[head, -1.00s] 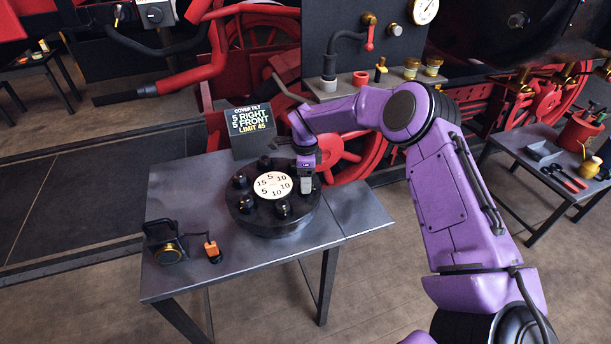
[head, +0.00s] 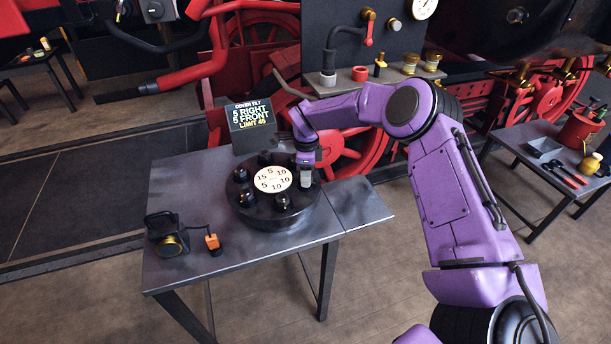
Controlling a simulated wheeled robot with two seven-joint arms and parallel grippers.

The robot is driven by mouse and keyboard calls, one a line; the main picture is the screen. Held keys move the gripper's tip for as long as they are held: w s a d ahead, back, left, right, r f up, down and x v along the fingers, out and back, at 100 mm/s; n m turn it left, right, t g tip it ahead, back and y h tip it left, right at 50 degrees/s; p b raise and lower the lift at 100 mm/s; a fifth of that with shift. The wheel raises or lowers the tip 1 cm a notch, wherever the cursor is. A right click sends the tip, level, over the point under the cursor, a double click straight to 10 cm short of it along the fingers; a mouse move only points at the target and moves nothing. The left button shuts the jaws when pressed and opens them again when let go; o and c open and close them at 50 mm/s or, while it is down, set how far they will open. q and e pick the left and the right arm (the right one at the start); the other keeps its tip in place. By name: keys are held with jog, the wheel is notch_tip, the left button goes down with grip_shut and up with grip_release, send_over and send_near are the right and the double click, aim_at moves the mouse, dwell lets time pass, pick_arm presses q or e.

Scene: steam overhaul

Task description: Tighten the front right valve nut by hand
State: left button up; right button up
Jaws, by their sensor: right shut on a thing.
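The round black valve cover (head: 275,222) sits on the grey table. Its white centre dial (head: 273,179) reads 5, 10, 10, 5 and 15 around the rim. Black nuts stand around the dial, among them a front one (head: 283,202), a left front one (head: 247,197), a left back one (head: 241,175) and a back one (head: 265,158). My right gripper (head: 305,181) points down at the right side of the cover, shut on the nut there, which its fingers mostly hide. My left gripper is not in view.
A dark sign (head: 250,113) behind the cover reads cover tilt 5 right, 5 front, limit 45. A black device with a brass ring (head: 170,243) and an orange piece (head: 212,241) lie at the table's left front. The table's right part (head: 352,205) is clear.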

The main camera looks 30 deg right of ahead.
jog(key=m+b, duration=0.3)
jog(key=shift+d+f, duration=0.1)
jog(key=shift+f, duration=0.25)
jog(key=m+b, duration=0.3)
jog(key=shift+m, duration=0.3)
jog(key=m+b, duration=0.3)
jog(key=m, duration=0.1)
jog(key=shift+r+m+b, duration=0.15)
jog(key=shift+m+b, duration=0.75)
jog(key=shift+m, duration=0.5)
jog(key=shift+s+m, duration=0.1)
jog(key=shift+m, duration=0.2)
jog(key=o, duration=1)
jog(key=shift+r, duration=0.1)
jog(key=shift+o, duration=0.2)
jog(key=shift+r, duration=0.15)
